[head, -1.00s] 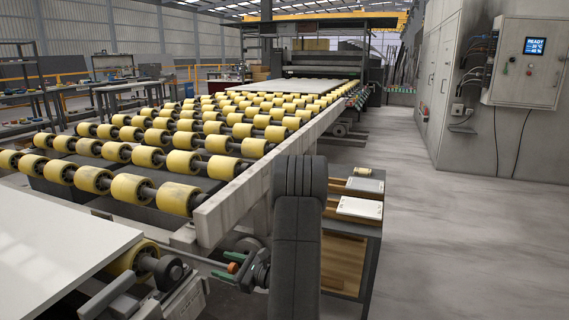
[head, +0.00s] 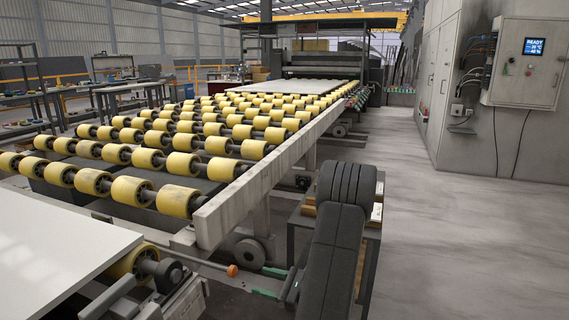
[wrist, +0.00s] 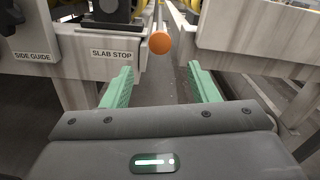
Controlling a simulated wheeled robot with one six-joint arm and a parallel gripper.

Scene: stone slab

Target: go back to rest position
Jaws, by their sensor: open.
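My gripper (head: 270,282) is open and empty, low beside the near end of the roller conveyor. In the wrist view its two green ribbed fingers (wrist: 160,86) stand wide apart with nothing between them. An orange knob (wrist: 159,42) on the end of a rod lies just beyond the fingertips, apart from them. The same orange knob (head: 232,270) shows in the head view, to the left of my gripper. My dark arm link hides part of the side bench.
The roller conveyor (head: 225,226) with yellow rollers fills the left and middle. A white slab (head: 50,245) lies at near left. A wooden side bench (head: 302,222) stands close behind my arm. In the wrist view, a "SLAB STOP" plate (wrist: 112,54) is near. Clear floor (head: 460,240) lies right.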

